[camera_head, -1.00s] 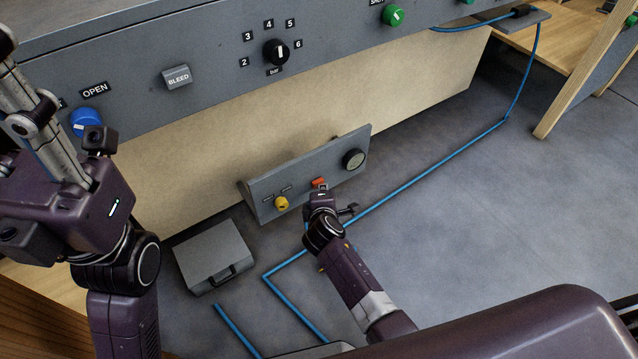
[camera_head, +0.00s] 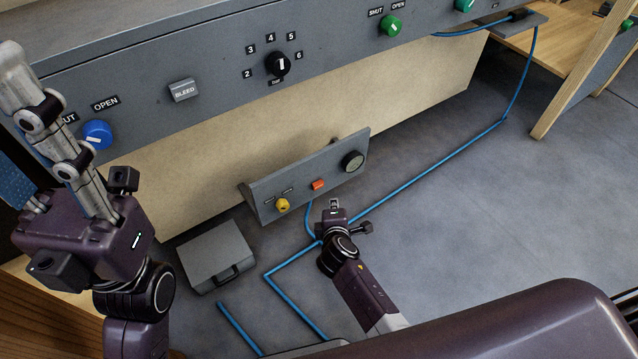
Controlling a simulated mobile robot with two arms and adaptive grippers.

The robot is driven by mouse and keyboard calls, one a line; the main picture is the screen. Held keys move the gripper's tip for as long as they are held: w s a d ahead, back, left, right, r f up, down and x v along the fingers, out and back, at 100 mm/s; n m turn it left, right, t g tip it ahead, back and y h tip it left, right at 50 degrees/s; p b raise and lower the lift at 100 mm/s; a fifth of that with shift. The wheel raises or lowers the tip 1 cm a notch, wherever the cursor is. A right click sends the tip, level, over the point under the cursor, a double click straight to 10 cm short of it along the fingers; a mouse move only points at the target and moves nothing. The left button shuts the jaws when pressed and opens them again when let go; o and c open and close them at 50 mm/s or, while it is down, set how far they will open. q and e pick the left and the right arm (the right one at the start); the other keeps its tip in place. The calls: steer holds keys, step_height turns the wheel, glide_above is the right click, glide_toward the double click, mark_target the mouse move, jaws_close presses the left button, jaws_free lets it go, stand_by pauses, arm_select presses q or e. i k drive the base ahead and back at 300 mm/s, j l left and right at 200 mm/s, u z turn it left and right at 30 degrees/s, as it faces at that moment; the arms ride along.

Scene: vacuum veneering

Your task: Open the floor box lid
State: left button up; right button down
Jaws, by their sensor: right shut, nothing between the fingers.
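The floor box (camera_head: 208,248) is a grey box on the floor, left of centre. Its lid looks shut, lying flat on top, with a dark handle (camera_head: 230,275) at the front edge. My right gripper (camera_head: 334,204) is shut and empty, to the right of the box and apart from it, just in front of a small tilted panel. My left gripper (camera_head: 22,85) points up at the far left, by the bench front and above the box's level. Whether its fingers are open or shut does not show clearly.
The tilted floor panel (camera_head: 258,196) carries a yellow knob (camera_head: 283,205), a red button (camera_head: 318,185) and a round dial (camera_head: 353,161). Blue hose (camera_head: 435,164) runs across the floor. The bench front (camera_head: 215,119) holds several controls. Floor at the right is clear.

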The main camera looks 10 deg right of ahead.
mark_target(207, 255)
steer(key=k+l, duration=0.25)
steer(key=k, duration=0.2)
steer(key=k+l, duration=0.25)
steer(key=k, duration=0.25)
steer(key=k+l, duration=0.25)
steer(key=k, duration=0.2)
